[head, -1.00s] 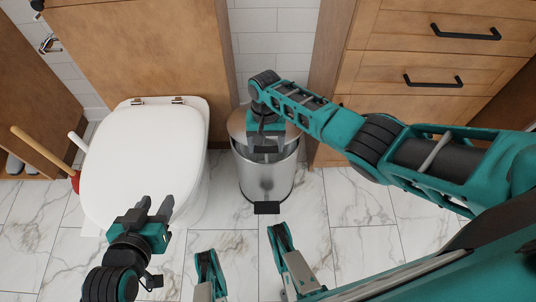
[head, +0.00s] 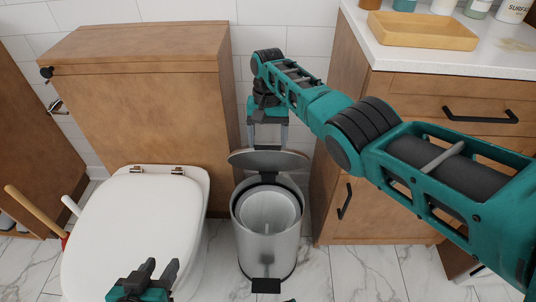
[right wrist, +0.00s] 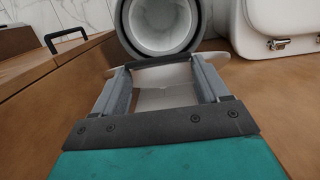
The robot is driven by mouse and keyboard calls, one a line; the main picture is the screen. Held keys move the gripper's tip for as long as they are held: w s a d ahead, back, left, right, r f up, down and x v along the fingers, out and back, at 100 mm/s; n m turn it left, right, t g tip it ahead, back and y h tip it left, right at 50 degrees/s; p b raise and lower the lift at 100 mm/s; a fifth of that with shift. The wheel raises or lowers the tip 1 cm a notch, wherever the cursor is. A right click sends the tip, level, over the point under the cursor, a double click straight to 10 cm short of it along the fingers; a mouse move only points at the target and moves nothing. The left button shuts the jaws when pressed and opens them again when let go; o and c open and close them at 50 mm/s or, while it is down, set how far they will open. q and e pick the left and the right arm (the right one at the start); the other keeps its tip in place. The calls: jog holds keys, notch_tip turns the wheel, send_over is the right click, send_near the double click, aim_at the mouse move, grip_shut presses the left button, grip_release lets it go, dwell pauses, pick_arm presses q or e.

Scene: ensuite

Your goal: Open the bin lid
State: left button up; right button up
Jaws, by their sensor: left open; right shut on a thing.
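The bin (head: 255,246) is a silver metal cylinder standing between the toilet and the wooden drawers. Its lid (head: 240,159) is raised at the rear, and the grey inner bucket (head: 268,210) shows open below it. My right gripper (head: 268,146) is at the lid, its fingers pointing down, and is shut on it. In the right wrist view the lid (right wrist: 165,98) lies between the two fingers (right wrist: 163,72), with the round bin mouth beyond. My left gripper (head: 160,270) is open and empty in front of the toilet seat, partly cut off by the lower edge.
The closed white toilet (head: 135,225) stands left of the bin. A wooden cabinet (head: 150,100) is behind it. Wooden drawers (head: 400,95) with a white counter stand at the right. The bin's black pedal (head: 266,286) faces the clear marble floor.

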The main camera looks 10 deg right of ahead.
pick_arm(q)
jog(key=shift+d+r, duration=0.1)
jog(key=shift+r, duration=0.35)
jog(key=shift+s+f, duration=0.1)
jog(key=shift+f, duration=0.15)
dwell(0.6)
